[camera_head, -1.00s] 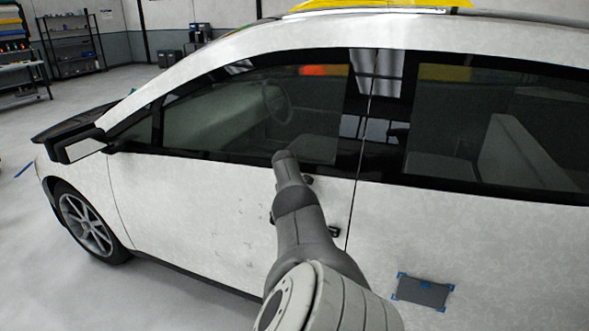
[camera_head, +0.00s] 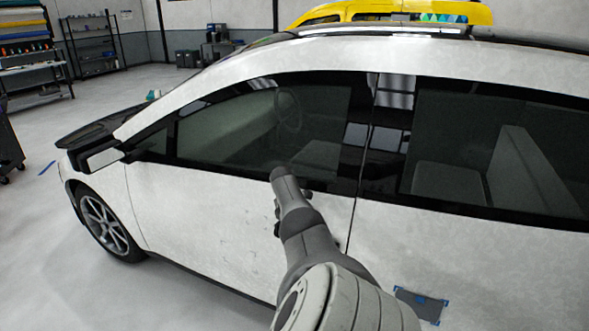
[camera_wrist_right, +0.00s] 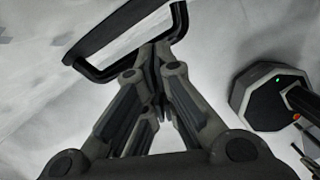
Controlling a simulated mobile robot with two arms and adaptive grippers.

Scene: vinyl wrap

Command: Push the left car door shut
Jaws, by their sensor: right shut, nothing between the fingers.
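The white car's left front door (camera_head: 200,220) fills the middle of the head view, with a dark window above. Its rear edge shows as a thin dark seam; I cannot tell whether it is flush or slightly ajar. My right arm reaches up in front of the door's rear part; its gripper is mostly hidden there. In the right wrist view my right gripper (camera_wrist_right: 158,65) is shut and empty. A black-framed loop (camera_wrist_right: 88,66), perhaps a door handle, is close by its fingertips; contact is unclear. My left gripper is not in view.
The side mirror (camera_head: 98,158) sticks out at the door's front. The rear door has a dark patch with blue corners (camera_head: 420,303). A yellow car (camera_head: 390,11) stands behind. Shelves (camera_head: 92,45) are at the far left; floor in front of the car is open.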

